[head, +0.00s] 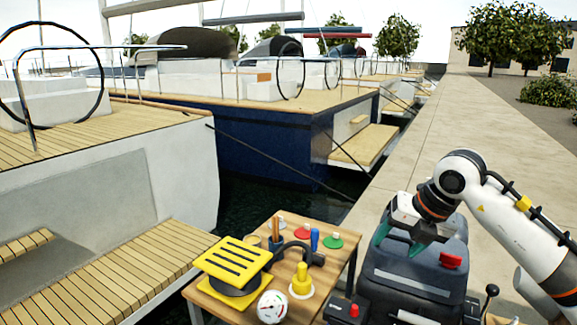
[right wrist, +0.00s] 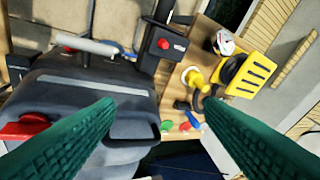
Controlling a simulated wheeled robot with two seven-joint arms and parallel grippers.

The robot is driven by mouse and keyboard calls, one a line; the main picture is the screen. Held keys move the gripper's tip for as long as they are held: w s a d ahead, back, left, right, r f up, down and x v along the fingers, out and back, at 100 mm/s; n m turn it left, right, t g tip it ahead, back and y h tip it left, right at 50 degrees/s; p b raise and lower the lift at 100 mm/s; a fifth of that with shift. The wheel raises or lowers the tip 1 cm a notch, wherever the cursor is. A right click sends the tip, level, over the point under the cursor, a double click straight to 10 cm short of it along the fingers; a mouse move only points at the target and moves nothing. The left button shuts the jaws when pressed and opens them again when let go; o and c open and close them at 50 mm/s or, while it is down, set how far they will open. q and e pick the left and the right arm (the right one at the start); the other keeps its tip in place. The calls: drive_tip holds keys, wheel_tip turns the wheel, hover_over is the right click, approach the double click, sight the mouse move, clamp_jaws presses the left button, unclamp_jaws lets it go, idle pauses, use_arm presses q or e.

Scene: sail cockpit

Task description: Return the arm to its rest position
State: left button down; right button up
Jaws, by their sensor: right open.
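My right arm comes in from the right in the head view. My right gripper (head: 399,243) is over the top of a dark grey box-shaped machine (head: 408,279) with a red knob. In the right wrist view the two green fingers of this gripper (right wrist: 160,125) are spread wide apart with nothing between them. The dark machine (right wrist: 84,92) fills the left of that view, beneath the fingers. I cannot tell whether a finger touches it. My left gripper does not show in either view.
A lever (head: 488,298) stands right of the machine. Boats line the water on the left; the quay (head: 432,128) is clear.

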drive_tip(key=s+a+f+n+g+y, duration=0.1)
drive_tip(key=s+a+y, duration=0.15)
drive_tip(key=a, duration=0.45)
drive_tip(key=s+a+f+n+y, duration=0.1)
drive_tip(key=a+f+n+y, duration=0.1)
drive_tip(key=a+y, duration=0.35)
drive_tip(key=s+a+r+m+t+y, duration=0.2)
drive_tip(key=s+a+r+y, duration=0.35)
drive_tip(key=a+y, duration=0.35)
drive_tip(key=w+d+m+t+h, duration=0.2)
drive_tip(key=d+m+t+h, duration=0.45)
drive_tip(key=m+t, duration=0.85)
drive_tip(key=s+d+f+m+g+h, duration=0.2)
drive_tip(key=d+f+m+g+h, duration=0.1)
drive_tip(key=d+f+m+h, duration=0.95)
drive_tip(key=s+f+m+g, duration=0.5)
drive_tip(key=s+f+g, duration=0.9)
drive_tip(key=s+f, duration=0.85)
wheel_tip(320, 180, down, 23)
drive_tip(key=s+g+p, duration=0.1)
drive_tip(key=s, duration=0.1)
drive_tip(key=s+d+f+g+p, duration=0.1)
drive_tip(key=s+d+f, duration=0.1)
drive_tip(key=s+f, duration=1.3)
drive_tip(key=shift+s+d+f+g+h, duration=0.25)
drive_tip(key=shift+s+d+g+h, duration=0.1)
drive_tip(key=shift+s, duration=0.45)
